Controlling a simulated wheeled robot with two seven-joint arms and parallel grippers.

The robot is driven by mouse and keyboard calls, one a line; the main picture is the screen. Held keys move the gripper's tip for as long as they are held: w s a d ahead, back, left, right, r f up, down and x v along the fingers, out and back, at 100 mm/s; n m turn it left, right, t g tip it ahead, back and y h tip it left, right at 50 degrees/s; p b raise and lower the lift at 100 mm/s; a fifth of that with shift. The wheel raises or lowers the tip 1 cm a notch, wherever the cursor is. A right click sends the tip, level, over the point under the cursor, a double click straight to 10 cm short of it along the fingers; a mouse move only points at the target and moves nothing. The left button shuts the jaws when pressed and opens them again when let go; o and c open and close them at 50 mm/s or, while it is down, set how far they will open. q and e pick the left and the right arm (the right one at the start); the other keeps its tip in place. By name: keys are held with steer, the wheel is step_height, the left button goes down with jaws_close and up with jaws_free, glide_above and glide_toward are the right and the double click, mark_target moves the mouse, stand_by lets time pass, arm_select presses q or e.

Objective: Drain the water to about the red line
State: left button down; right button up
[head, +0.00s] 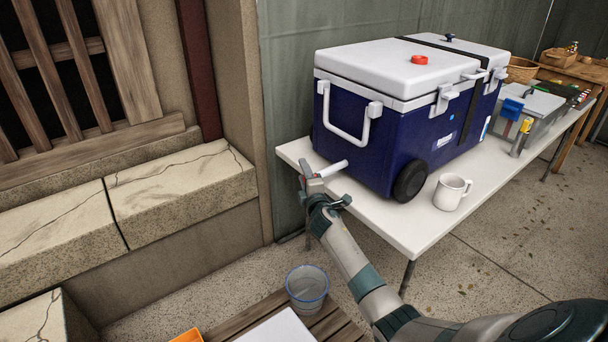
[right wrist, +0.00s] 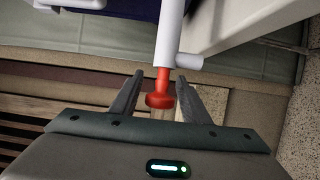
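The blue cooler (head: 395,125) with a white lid stands on the white table. A white drain pipe (head: 332,168) sticks out from its lower left end. In the right wrist view the pipe (right wrist: 171,45) carries a red knob (right wrist: 160,98). My right gripper (head: 308,172) is at the pipe's end. In the right wrist view its fingers (right wrist: 160,78) are open on both sides of the knob, with gaps visible. A clear bucket (head: 307,288) with a blue rim stands below, near the table. I cannot make out a red line or water level. My left gripper is out of view.
A white mug (head: 452,191) stands beside the cooler's wheel on the white table (head: 405,225). A stone ledge (head: 180,185) is at left.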

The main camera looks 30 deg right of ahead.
jaws_close()
steer(key=shift+s+a+f, duration=0.1)
steer(key=shift+a, duration=1.15)
steer(key=shift+c, duration=0.6)
jaws_free()
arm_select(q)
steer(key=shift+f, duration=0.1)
arm_select(e)
steer(key=o, duration=0.3)
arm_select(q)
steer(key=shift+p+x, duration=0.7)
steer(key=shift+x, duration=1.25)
arm_select(e)
steer(key=v, duration=1.7)
steer(key=shift+s, duration=0.2)
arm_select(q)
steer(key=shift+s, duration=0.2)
